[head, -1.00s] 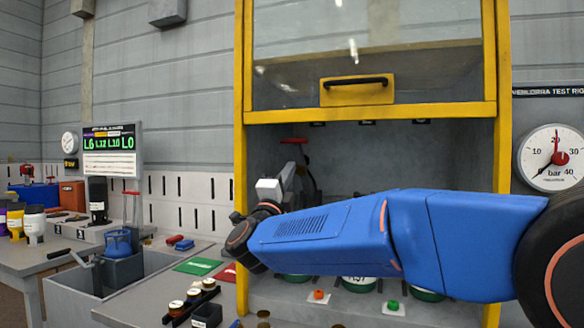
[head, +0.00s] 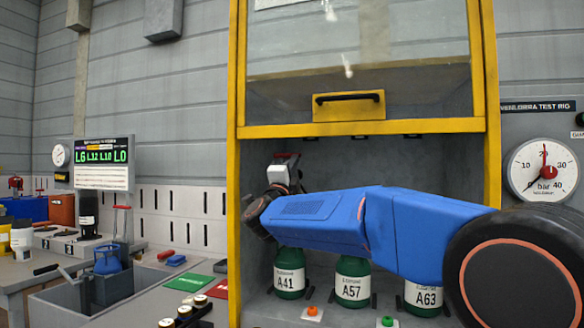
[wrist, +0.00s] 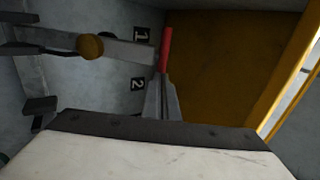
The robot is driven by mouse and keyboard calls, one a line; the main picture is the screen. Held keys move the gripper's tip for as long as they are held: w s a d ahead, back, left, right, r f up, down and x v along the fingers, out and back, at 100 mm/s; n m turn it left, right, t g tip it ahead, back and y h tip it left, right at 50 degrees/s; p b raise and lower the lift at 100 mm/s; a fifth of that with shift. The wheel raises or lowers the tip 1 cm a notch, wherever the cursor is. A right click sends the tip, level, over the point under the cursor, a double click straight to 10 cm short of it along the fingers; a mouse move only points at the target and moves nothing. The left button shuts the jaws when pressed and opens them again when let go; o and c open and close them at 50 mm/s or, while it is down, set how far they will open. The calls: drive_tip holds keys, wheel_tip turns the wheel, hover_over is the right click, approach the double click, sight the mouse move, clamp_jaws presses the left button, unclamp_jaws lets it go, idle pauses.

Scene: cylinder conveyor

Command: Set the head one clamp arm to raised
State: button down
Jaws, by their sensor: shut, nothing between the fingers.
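The head one clamp arm appears as a red handle (wrist: 166,50) beside a black "1" label (wrist: 142,34) in the wrist view. In the head view a red bar (head: 287,156) shows inside the yellow-framed cabinet, above the green cylinder marked A41 (head: 289,281). My gripper (wrist: 161,97) is shut and empty, its grey fingers at the lower end of the red handle. I cannot tell whether they touch it. My gripper's white body fills the bottom of the wrist view. The clamp arm's raised or lowered state is not clear.
Cylinders marked A57 (head: 352,282) and A63 (head: 424,298) stand right of A41. The yellow cabinet frame (head: 237,200) and raised glass door (head: 350,45) bound the space. A bar with a round knob (wrist: 90,46) is left of the red handle.

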drive_tip(key=w+d+r+g, duration=0.1)
drive_tip(key=w+d+r, duration=0.1)
drive_tip(key=w+r, duration=0.3)
drive_tip(key=shift+r+g+y, duration=0.3)
drive_tip(key=shift+r, duration=0.25)
